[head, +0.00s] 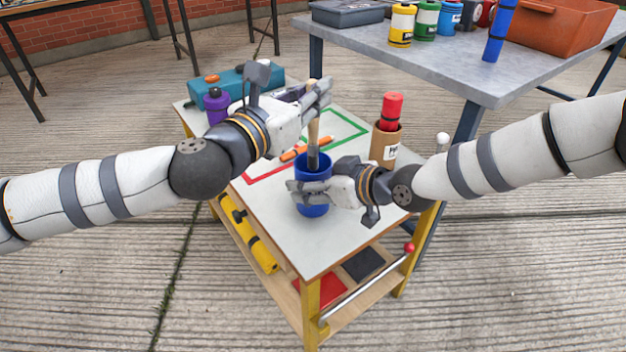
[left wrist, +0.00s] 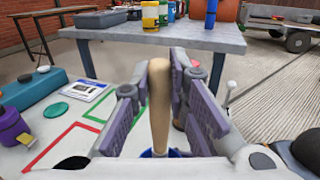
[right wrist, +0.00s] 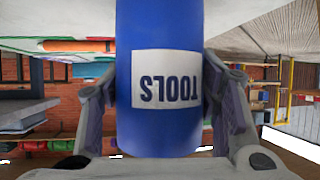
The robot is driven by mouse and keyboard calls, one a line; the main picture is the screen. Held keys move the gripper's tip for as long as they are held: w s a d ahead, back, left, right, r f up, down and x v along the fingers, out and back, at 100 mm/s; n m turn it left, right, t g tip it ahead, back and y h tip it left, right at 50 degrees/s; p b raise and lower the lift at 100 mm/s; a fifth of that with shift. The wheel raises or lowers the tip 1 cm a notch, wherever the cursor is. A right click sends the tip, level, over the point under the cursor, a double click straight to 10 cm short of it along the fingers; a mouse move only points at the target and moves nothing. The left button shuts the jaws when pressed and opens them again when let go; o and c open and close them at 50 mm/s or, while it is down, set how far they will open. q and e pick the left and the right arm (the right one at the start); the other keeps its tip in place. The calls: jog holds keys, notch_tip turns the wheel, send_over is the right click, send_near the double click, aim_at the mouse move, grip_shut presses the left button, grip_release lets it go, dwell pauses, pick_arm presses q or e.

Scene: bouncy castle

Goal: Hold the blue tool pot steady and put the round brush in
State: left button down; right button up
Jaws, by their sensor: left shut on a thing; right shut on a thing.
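The blue tool pot (head: 314,184) stands upright on the white top of the small cart. My right gripper (head: 318,190) is shut around its side; the right wrist view shows the pot (right wrist: 159,120) with its TOOLS label between the fingers. The round brush (head: 313,133) is upright over the pot, with its wooden handle up and its dark lower part at the pot's mouth. My left gripper (head: 318,98) is shut on the handle, which also shows in the left wrist view (left wrist: 160,100). The brush's lower end is hidden, so I cannot tell how deep it sits.
Behind the pot, an orange marker-like item (head: 306,148) lies by red and green outlines. A brown holder (head: 384,146) with a red item stands right. A purple bottle (head: 216,106) and teal box (head: 222,87) are at the back left. A grey table (head: 450,70) stands behind.

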pick_arm(q)
jog(key=shift+f, duration=1.15)
jog(key=c, duration=1.5)
grip_release()
jog(key=v, duration=1.2)
